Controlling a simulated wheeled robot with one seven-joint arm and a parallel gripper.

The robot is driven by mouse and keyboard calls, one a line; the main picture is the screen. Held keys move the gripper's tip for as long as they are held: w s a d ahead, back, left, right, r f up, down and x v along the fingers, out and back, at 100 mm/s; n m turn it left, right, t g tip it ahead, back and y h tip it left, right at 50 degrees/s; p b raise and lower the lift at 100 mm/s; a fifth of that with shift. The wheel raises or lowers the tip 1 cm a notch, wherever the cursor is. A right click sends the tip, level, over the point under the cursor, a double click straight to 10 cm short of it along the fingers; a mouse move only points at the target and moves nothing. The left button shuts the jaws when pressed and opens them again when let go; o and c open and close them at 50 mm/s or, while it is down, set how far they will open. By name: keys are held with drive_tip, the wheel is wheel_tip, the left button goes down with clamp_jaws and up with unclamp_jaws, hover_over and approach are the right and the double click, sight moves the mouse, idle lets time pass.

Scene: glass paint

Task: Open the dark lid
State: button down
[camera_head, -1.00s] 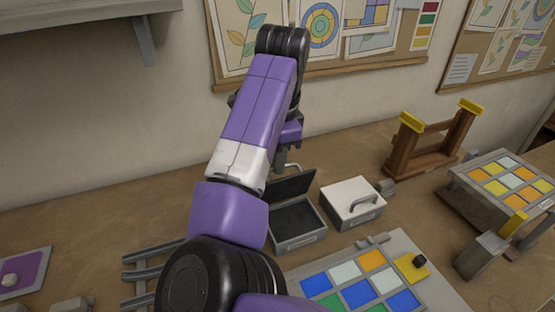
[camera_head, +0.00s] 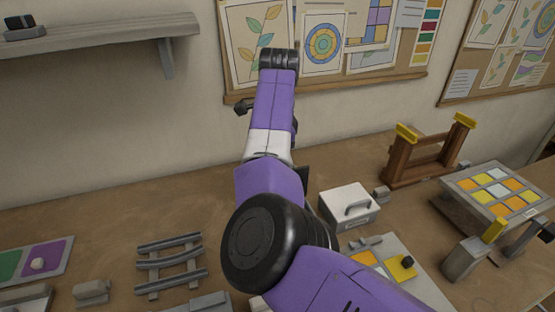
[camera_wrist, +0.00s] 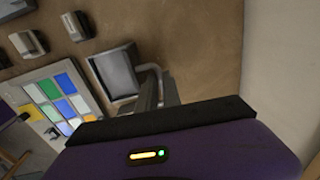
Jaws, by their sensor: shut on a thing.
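The dark-lid box (camera_wrist: 117,72) shows in the wrist view as a grey-rimmed open box with a dark inside. A curved grey handle (camera_wrist: 151,68) sticks out at its right side, where the lid is. The lid itself is seen too nearly edge-on to judge its angle. My gripper (camera_wrist: 155,82) is at this handle and shut on it. In the head view my purple arm hides the dark-lid box and my gripper.
A box with a white lid (camera_head: 345,203) stands shut to the right of my arm. A panel of coloured tiles (camera_wrist: 57,100) lies near the open box. A wooden rack (camera_head: 430,155) stands at the back right. A slatted grey rack (camera_head: 170,262) lies at the left. The wall is close behind.

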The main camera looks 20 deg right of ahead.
drive_tip(key=shift+w+a+r, duration=0.1)
drive_tip(key=shift+a+r, duration=0.05)
drive_tip(key=shift+a, duration=0.1)
drive_tip(key=c, duration=1.5)
unclamp_jaws()
drive_tip(key=shift+s+r+b, duration=0.15)
drive_tip(key=shift+r+b, duration=0.05)
drive_tip(key=shift+r, duration=1.05)
drive_tip(key=shift+s+r+b, duration=0.2)
drive_tip(key=shift+r+b, duration=0.05)
drive_tip(key=shift+r, duration=1.05)
drive_tip(key=shift+s+r+b, duration=0.15)
drive_tip(key=shift+r+b, duration=0.05)
drive_tip(key=shift+r, duration=1.05)
